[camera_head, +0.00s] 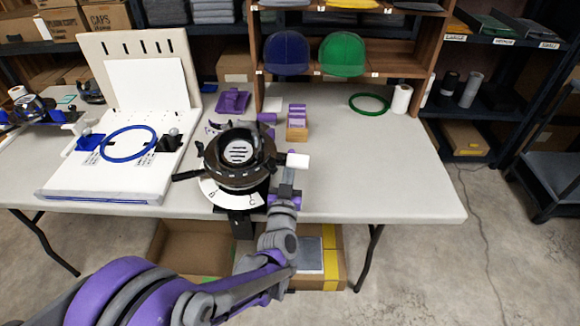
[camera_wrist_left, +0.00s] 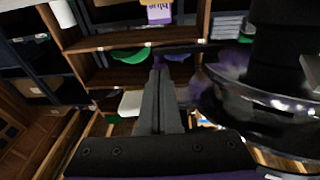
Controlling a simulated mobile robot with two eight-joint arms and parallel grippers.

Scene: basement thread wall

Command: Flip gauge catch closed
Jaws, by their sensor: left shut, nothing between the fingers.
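The gauge (camera_head: 238,154) is a black and brown round device with a striped pale face, standing at the table's front edge above a white lettered dial plate (camera_head: 218,193). My left gripper (camera_head: 280,160) is just right of the gauge. In the left wrist view its fingers (camera_wrist_left: 159,75) are shut together and empty, pointing away from the camera. There the gauge's dark shiny body (camera_wrist_left: 265,95) fills the right side, close beside the fingers. I cannot make out the catch itself or tell whether the fingers touch it. My right gripper is not in view.
A white hooping board (camera_head: 120,180) with a blue ring (camera_head: 128,143) stands left on the table. Behind are a wooden cubby (camera_head: 400,65) with caps, a small wooden box (camera_head: 297,131) and a green ring (camera_head: 369,103). The table's right part is clear.

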